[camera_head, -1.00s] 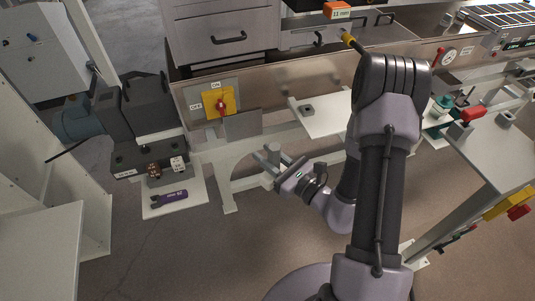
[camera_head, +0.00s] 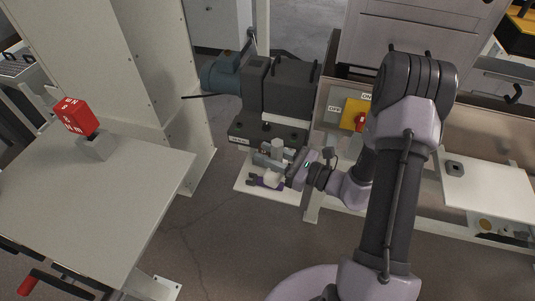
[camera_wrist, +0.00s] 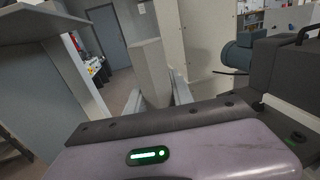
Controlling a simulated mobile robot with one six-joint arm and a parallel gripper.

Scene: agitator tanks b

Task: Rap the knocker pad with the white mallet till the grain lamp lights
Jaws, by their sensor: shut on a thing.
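My gripper (camera_head: 266,160) is low in front of the dark motor unit, over the white plate. In the wrist view, its fingers (camera_wrist: 158,94) are shut on a pale block-shaped thing (camera_wrist: 149,70), which stands up between them. I cannot tell whether this is the white mallet. I cannot identify the knocker pad or the grain lamp in these views.
The dark motor unit (camera_head: 277,88) with a blue-grey motor (camera_head: 221,76) stands just behind my gripper. A yellow switch plate (camera_head: 355,111) is to the right. At left, a grey table (camera_head: 95,210) carries a red block (camera_head: 73,116). Floor is open between them.

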